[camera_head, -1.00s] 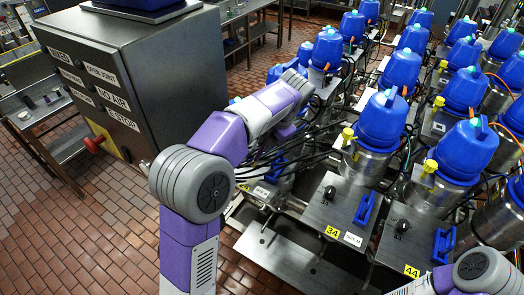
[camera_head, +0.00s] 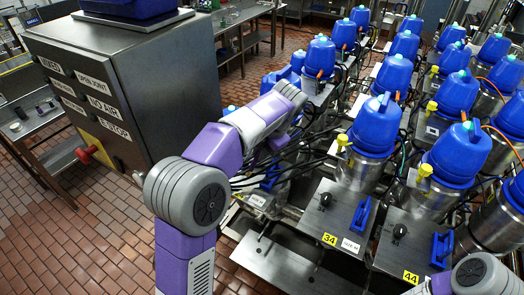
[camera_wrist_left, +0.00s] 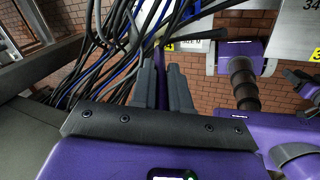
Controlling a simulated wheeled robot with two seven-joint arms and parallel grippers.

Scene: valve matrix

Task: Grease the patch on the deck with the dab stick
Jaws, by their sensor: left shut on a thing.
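My left gripper (camera_wrist_left: 164,72) shows in the left wrist view, its two dark fingers close together and shut on a thin thing. In the head view my own left arm hides this gripper. Steel deck plates marked 34 (camera_head: 325,213) and 44 (camera_head: 395,243) lie in front of the blue-topped valves. I cannot make out a grease patch on them. My right gripper is out of view; only part of that arm shows at the lower right.
A steel control box (camera_head: 150,85) with a red E-stop knob (camera_head: 86,154) stands at the left. Blue-topped valves (camera_head: 375,125) crowd the right. Each front plate carries a black knob (camera_head: 325,200) and a blue handle (camera_head: 362,214). Black cables (camera_wrist_left: 110,60) run close to my left gripper.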

